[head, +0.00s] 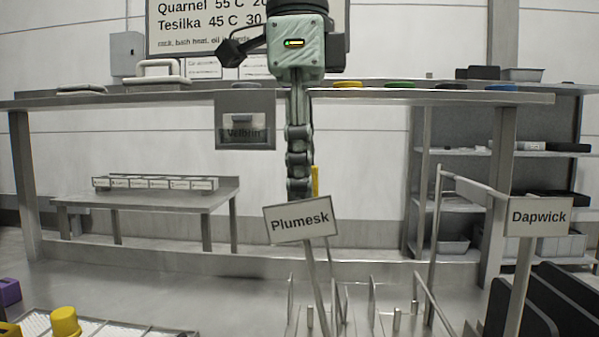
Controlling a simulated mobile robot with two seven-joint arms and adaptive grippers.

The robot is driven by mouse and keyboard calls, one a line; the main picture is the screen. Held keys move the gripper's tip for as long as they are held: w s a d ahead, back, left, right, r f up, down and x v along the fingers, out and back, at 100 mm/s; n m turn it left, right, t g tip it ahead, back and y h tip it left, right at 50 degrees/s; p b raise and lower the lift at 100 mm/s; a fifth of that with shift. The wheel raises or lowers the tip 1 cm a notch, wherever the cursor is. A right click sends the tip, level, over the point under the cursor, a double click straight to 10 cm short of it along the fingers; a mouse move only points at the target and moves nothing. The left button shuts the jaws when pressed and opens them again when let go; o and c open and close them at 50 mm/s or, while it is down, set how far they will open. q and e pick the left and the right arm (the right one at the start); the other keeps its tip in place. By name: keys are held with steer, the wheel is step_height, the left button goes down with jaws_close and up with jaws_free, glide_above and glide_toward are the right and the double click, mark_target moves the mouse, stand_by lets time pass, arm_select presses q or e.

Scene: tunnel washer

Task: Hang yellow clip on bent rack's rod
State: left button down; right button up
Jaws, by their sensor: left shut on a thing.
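My left gripper (300,188) hangs down from the top middle, seen edge-on, and is shut on a narrow yellow piece, likely the yellow clip (315,180). Only a thin strip of it shows beside the fingers. Its lower part is hidden behind the sign reading "Plumesk" (300,218). A metal frame with a tall post (434,240) and a sloping top rod (472,183) stands to the right, apart from the gripper; I cannot tell for sure that it is the bent rack. My right gripper is not in view.
Upright metal dividers and pegs (396,318) stand at the bottom middle. A "Dapwick" sign (538,216) and dark panels (560,300) are at the right. A yellow object (65,321) sits near a tray at the lower left. A steel shelf (420,97) runs behind.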

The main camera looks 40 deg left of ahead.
arm_select(q)
steer(key=c, duration=2.3)
jaws_free()
steer(key=f, duration=0.2)
steer(key=shift+s+f+g, duration=0.25)
steer(key=shift+f+g, duration=0.05)
steer(key=shift+f, duration=0.05)
steer(key=shift+o, duration=0.7)
steer(key=shift+f, duration=0.1)
steer(key=shift+o, duration=0.7)
steer(key=shift+w+d+f, duration=0.1)
steer(key=shift+w+d, duration=0.1)
steer(key=shift+w, duration=0.1)
steer(key=shift+c, duration=0.2)
steer(key=shift+s+a, duration=0.1)
steer(key=o, duration=1.2)
steer(key=shift+c, duration=0.2)
steer(key=o, duration=0.6)
steer(key=shift+a, duration=0.2)
steer(key=shift+c, duration=0.2)
steer(key=shift+r, duration=0.2)
steer(key=shift+r, duration=0.15)
